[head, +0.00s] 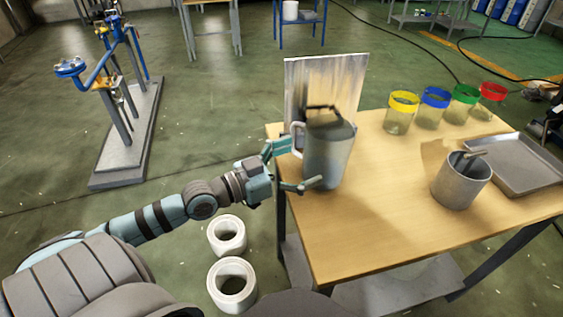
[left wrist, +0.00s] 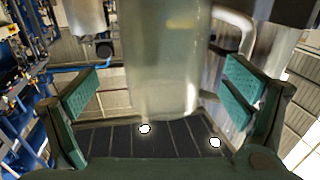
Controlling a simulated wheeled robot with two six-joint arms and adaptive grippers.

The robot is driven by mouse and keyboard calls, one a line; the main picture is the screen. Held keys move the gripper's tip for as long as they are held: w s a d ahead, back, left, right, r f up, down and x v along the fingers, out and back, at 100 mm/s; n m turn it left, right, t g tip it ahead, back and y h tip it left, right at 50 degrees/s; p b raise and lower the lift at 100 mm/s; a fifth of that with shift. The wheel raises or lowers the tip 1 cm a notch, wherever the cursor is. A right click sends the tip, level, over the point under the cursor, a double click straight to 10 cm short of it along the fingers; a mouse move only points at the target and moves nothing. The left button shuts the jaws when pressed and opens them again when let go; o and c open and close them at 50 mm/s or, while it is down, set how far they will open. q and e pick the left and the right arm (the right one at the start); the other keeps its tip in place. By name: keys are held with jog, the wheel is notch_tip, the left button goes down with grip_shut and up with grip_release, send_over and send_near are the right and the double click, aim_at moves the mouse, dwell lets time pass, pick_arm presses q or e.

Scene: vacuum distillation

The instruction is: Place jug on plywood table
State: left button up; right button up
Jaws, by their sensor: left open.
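The jug (head: 327,157) is a grey, semi-clear vessel with a dark top and a light handle on its left side. It stands upright at the left end of the plywood table (head: 390,220). My left gripper (head: 297,167) is open at the jug's left, with one finger behind near the handle and one in front. In the left wrist view the jug (left wrist: 165,75) fills the middle, between the open fingers of my left gripper (left wrist: 160,88), with gaps on both sides. My right gripper is not in view.
A metal panel (head: 350,85) stands behind the jug. Jars with yellow (head: 401,113), blue, green and red lids line the back. A grey pot (head: 461,182) and a metal tray (head: 518,165) sit at the right. The table's front middle is clear. White rings (head: 227,235) lie on the floor.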

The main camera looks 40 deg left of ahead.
pick_arm(q)
jog(key=p+v, duration=0.2)
jog(key=v, duration=0.3)
jog(key=shift+s+a, duration=0.1)
jog(key=shift+s, duration=0.1)
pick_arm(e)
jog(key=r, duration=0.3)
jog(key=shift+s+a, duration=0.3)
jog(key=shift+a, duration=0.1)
